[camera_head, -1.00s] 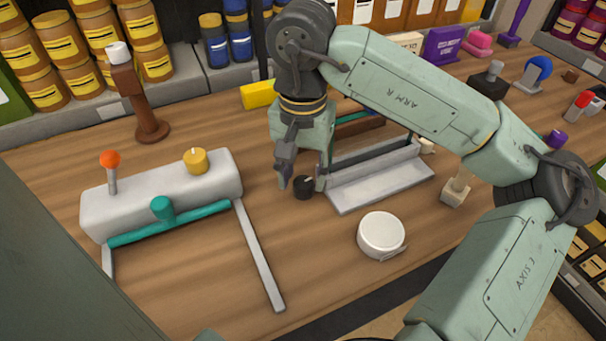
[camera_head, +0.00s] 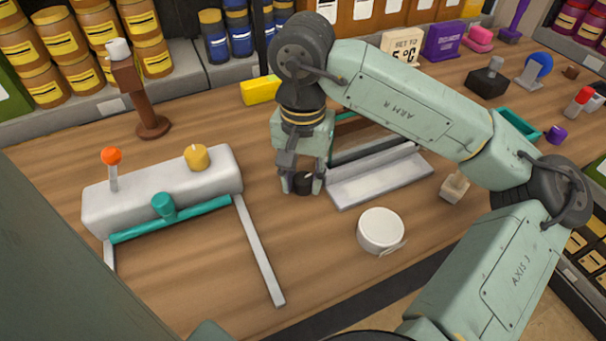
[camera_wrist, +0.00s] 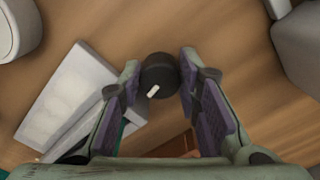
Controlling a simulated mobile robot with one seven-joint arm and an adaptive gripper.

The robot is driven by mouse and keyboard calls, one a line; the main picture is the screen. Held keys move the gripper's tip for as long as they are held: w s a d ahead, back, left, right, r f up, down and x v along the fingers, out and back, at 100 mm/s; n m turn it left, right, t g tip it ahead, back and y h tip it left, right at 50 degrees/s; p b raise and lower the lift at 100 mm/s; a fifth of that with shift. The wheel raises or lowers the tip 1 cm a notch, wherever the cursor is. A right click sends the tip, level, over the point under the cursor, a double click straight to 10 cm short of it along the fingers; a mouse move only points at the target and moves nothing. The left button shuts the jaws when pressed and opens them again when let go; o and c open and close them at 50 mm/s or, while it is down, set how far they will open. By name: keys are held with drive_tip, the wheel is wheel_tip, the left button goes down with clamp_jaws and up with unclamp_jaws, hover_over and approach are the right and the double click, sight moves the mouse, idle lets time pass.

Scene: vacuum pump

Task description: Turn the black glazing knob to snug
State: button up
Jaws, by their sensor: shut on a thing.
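The black knob (camera_head: 303,183) stands at the left end of the grey tray-like fixture (camera_head: 385,180) in the head view. In the wrist view the black knob (camera_wrist: 159,75) is round, with a white pointer mark that slants toward the lower left. My gripper (camera_head: 302,186) points down over the knob with one finger on each side. In the wrist view my gripper (camera_wrist: 160,82) has its fingertips at the knob's left and right sides, shut on it. The base of the knob is hidden.
A grey block with a teal bar (camera_head: 170,219) and an orange-topped lever stands to the left. A white round tub (camera_head: 381,230) is in front of the fixture. A yellow block (camera_head: 261,91) lies behind. Bare wood lies in front of the knob.

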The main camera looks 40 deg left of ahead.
drive_tip(key=shift+f+m+b, duration=0.1)
drive_tip(key=shift+m+b, duration=0.3)
drive_tip(key=shift+b, duration=0.2)
drive_tip(key=shift+c, duration=0.3)
drive_tip(key=shift+f+m+b, duration=0.1)
drive_tip(key=shift+m+b, duration=0.5)
drive_tip(key=shift+b, duration=0.25)
drive_tip(key=m+b, duration=0.3)
drive_tip(key=shift+a, duration=0.1)
drive_tip(key=m+b, duration=0.3)
drive_tip(key=m, duration=0.1)
drive_tip(key=shift+m, duration=0.4)
drive_tip(key=shift+w+a+r+m+b, duration=0.15)
drive_tip(key=shift+m+b, duration=0.25)
drive_tip(key=shift+m, duration=0.55)
drive_tip(key=shift+s+d+r+m+b, duration=0.1)
drive_tip(key=shift+m+b, duration=0.25)
drive_tip(key=shift+m, duration=0.6)
drive_tip(key=o, duration=0.9)
drive_tip(key=shift+c, duration=0.2)
